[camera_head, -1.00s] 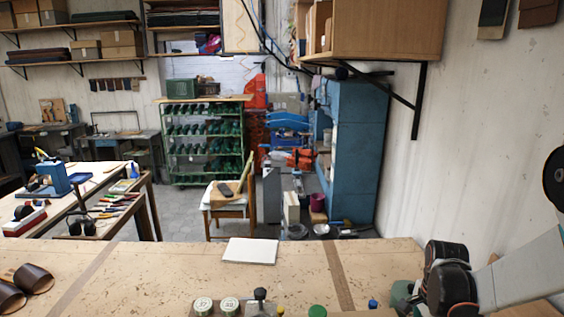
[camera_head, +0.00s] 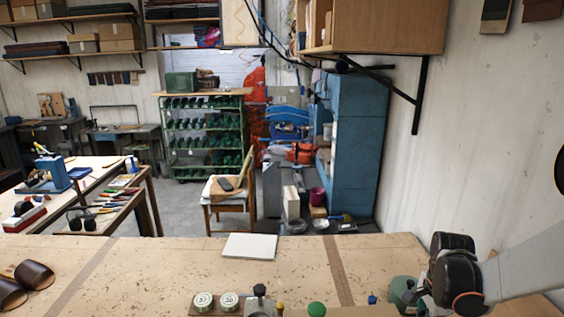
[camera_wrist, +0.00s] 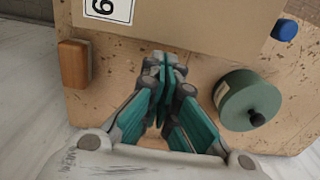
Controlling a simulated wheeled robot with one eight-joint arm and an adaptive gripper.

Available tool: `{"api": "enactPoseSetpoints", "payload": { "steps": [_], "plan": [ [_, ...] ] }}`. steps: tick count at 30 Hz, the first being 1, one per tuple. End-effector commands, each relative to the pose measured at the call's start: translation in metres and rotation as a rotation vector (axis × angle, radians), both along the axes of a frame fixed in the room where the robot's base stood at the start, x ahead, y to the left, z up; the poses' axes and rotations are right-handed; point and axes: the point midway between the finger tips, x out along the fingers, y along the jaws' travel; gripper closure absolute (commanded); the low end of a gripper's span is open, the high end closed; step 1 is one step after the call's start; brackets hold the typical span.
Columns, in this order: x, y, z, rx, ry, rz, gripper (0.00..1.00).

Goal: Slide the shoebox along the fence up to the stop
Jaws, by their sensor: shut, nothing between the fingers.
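A tan cardboard box, which I take to be the shoebox (camera_wrist: 200,25), lies across the top of the wrist view with a white label marked with a black digit. My gripper (camera_wrist: 163,58) is shut and empty, its fingertips at the near edge of the box; I cannot tell whether they touch it. A small orange-brown wooden block (camera_wrist: 73,64) sits on the bench left of the fingers; I cannot tell whether it is the stop. I cannot make out the fence.
A green round pot with a dark knob (camera_wrist: 248,102) stands right of my gripper, also in the head view (camera_head: 403,289). A blue knob (camera_wrist: 285,28) is beside the box. Tins (camera_head: 204,302) and a white sheet (camera_head: 250,246) rest on the workbench (camera_head: 190,270).

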Motion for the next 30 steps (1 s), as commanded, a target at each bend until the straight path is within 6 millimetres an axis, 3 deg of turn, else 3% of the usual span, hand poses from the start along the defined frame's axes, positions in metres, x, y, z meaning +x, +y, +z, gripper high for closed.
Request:
{"api": "enactPoseSetpoints", "payload": {
  "steps": [21,30],
  "plan": [
    [0.001,0.001,0.057,0.002,-0.003,0.000,1.00],
    [0.001,0.001,0.060,0.002,-0.004,0.000,1.00]
  ]
}}
